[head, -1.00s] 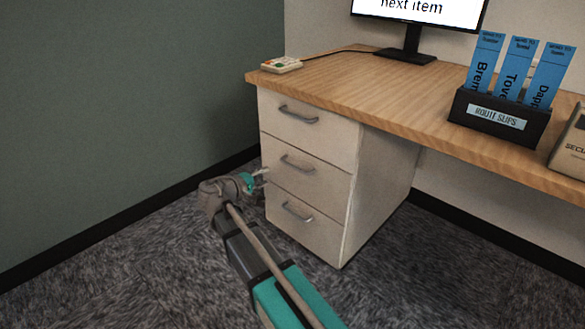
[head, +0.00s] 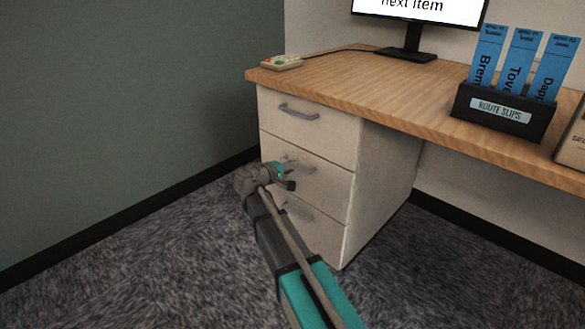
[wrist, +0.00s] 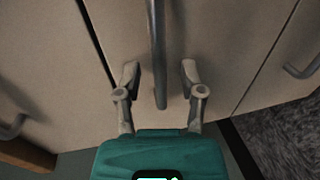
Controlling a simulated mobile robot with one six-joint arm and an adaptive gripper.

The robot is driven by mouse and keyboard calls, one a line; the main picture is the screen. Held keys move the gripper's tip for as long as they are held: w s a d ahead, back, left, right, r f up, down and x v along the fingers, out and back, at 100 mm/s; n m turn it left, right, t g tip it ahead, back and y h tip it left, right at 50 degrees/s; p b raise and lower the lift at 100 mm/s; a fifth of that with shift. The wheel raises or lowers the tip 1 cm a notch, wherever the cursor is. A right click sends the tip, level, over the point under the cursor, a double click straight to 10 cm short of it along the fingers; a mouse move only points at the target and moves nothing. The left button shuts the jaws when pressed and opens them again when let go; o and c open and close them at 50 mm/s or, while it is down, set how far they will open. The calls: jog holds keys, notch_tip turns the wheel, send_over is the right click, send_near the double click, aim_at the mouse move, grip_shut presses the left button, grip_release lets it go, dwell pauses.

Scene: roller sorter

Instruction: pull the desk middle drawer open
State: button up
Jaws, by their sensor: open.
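The desk's middle drawer (head: 330,178) is shut, flush with the drawers above and below. Its grey bar handle (head: 302,165) is partly hidden behind my gripper (head: 288,172) in the head view. In the wrist view my gripper (wrist: 160,74) is open, with one finger on each side of the middle handle (wrist: 156,40). Gaps show between the handle and both fingers. The handle's near end lies between the fingers and the rest runs out past the tips. How deep the fingers reach cannot be told.
The top drawer (head: 330,132) and bottom drawer (head: 322,235) are shut. Their handles stand well to either side in the wrist view. The wooden desktop (head: 380,95) overhangs above. A green-grey wall (head: 130,100) is on the left. The carpet (head: 130,270) in front is clear.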

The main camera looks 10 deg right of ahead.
jog(key=shift+w+d+f, duration=0.1)
jog(key=shift+w+d, duration=0.25)
jog(key=shift+d, duration=0.2)
jog(key=shift+a, duration=0.1)
grip_shut()
